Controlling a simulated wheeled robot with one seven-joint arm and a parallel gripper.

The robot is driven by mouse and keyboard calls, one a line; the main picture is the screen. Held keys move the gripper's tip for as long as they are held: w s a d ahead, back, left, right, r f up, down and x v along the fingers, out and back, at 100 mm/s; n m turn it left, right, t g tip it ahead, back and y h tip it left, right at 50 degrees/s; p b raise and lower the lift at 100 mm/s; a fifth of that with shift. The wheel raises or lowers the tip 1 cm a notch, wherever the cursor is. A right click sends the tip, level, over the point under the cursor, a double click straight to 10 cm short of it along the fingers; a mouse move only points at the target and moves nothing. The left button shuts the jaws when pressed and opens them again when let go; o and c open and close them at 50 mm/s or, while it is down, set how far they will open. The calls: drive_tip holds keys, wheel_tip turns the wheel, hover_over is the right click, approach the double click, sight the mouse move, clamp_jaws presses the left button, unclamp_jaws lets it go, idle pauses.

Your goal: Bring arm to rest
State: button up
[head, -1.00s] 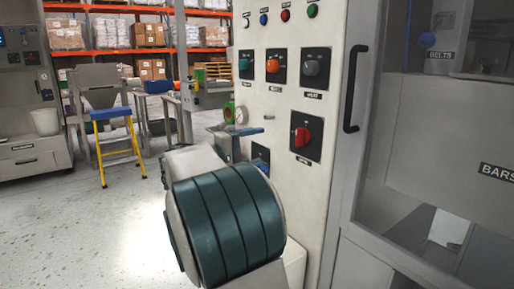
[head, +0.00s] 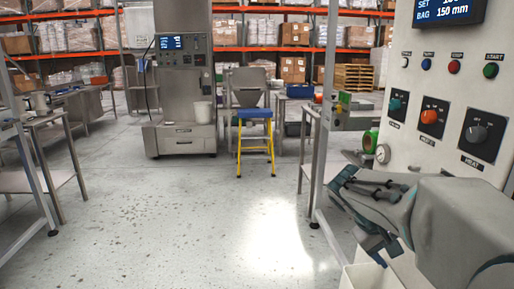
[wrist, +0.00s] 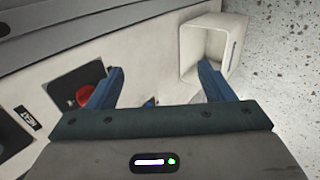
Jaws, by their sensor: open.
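My arm reaches in from the lower right of the head view, in front of the off-white control panel (head: 445,75). My gripper (head: 358,225) hangs low beside the panel. In the wrist view my gripper (wrist: 160,85) has its two blue fingers spread wide, with nothing between them. Beyond the fingers lie the panel face, a red knob (wrist: 86,97) on a black plate to the left, and an open white bin (wrist: 208,45) at the upper right. No contact with the panel shows.
The panel carries a teal knob (head: 396,105), an orange knob (head: 429,116) and a grey knob (head: 475,134). A metal table (head: 45,175) is at left. The middle floor is clear.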

drive_tip(key=s+a+r+y+p, duration=0.3)
drive_tip(key=s+a+y+p, duration=0.1)
drive_tip(key=s+a+p, duration=0.2)
drive_tip(key=s+a+r+m+t+y+p, duration=0.1)
drive_tip(key=s+a+r+y+p, duration=0.3)
drive_tip(key=a, duration=0.5)
drive_tip(key=s+p, duration=0.2)
drive_tip(key=p, duration=0.1)
drive_tip(key=shift+s+t, duration=0.15)
drive_tip(key=shift+t, duration=0.15)
